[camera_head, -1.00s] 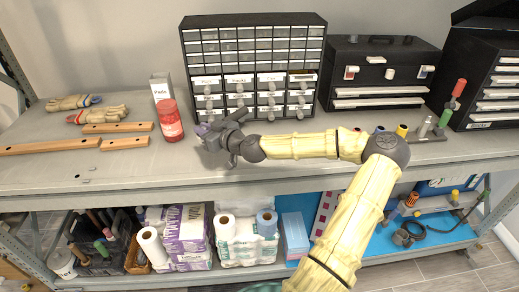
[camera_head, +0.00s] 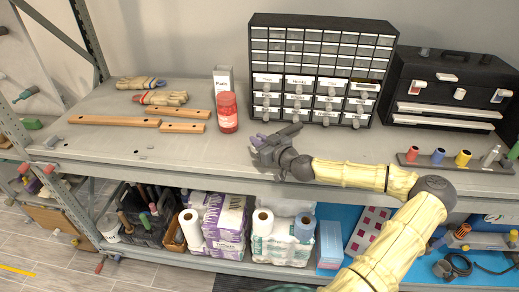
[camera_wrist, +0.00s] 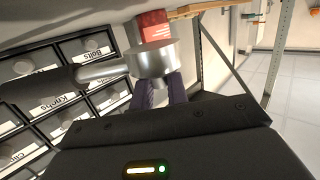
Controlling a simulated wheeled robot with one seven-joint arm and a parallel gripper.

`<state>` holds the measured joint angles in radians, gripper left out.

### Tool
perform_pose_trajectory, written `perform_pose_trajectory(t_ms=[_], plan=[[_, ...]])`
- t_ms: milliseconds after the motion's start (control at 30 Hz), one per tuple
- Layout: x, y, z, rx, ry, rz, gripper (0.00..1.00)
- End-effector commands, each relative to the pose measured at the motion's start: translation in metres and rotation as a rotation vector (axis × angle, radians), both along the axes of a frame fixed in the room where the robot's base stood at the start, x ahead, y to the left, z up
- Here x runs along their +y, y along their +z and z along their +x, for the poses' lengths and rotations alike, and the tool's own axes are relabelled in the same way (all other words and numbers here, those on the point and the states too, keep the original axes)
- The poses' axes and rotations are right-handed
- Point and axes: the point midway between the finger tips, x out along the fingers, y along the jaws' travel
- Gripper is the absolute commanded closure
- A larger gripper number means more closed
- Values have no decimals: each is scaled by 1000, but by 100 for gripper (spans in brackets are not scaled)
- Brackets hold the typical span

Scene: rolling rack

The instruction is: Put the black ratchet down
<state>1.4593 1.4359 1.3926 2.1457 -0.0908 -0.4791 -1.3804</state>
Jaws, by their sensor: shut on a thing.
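The black ratchet (camera_wrist: 150,60) shows large in the wrist view, with a round silver head, a silver shank and a black handle running off to the left. My gripper (camera_wrist: 160,92) is shut on it near the head; the exact grip is partly hidden behind the head. In the head view my gripper (camera_head: 264,148) is over the front half of the workbench top, right of and in front of the red jar. The ratchet (camera_head: 286,131) shows there as a small dark bar at the gripper. I cannot tell whether it touches the bench.
The grey bench top (camera_head: 100,118) has free room at the left. Wooden bars (camera_head: 120,121), work gloves (camera_head: 160,98), the red jar (camera_head: 228,114) and a white box (camera_head: 223,76) are left of my gripper. A drawer cabinet (camera_head: 320,70) and black toolbox (camera_head: 450,90) stand behind and right.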

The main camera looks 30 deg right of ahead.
Motion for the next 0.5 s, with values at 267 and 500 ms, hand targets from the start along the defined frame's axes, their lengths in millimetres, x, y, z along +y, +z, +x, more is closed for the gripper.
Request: perform_pose_trajectory(t_ms=[267, 500], plan=[[0, -10, 0, -2, 1, 2, 100], [1, -36, 0, -2, 1, 1, 100]])
